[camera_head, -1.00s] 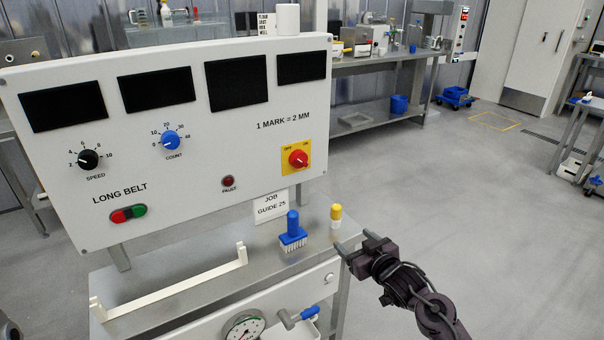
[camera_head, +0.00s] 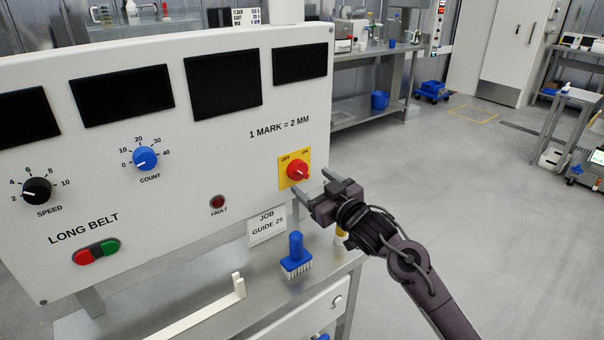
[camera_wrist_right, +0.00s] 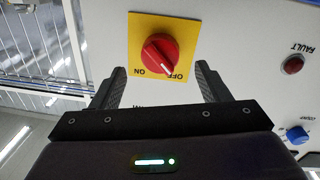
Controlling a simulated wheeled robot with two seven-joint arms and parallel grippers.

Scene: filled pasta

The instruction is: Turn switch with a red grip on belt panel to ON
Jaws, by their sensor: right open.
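The switch with a red grip (camera_head: 298,171) sits on a yellow plate (camera_head: 285,178) at the lower right of the belt panel (camera_head: 232,140). In the wrist view the red grip (camera_wrist_right: 158,53) shows unobstructed, and its white mark points toward the OFF label. My right gripper (camera_head: 313,186) is open and empty, just in front of and slightly right of the switch. In the wrist view its two fingers (camera_wrist_right: 160,78) stand apart on either side below the yellow plate, not touching the grip. My left gripper is out of view.
A blue brush (camera_head: 296,253) stands on the bench below the panel, and a yellow-capped bottle (camera_head: 341,235) is partly hidden behind my right arm. A job guide card (camera_head: 267,226), speed knob (camera_head: 37,191) and count knob (camera_head: 145,158) are nearby. The floor to the right is open.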

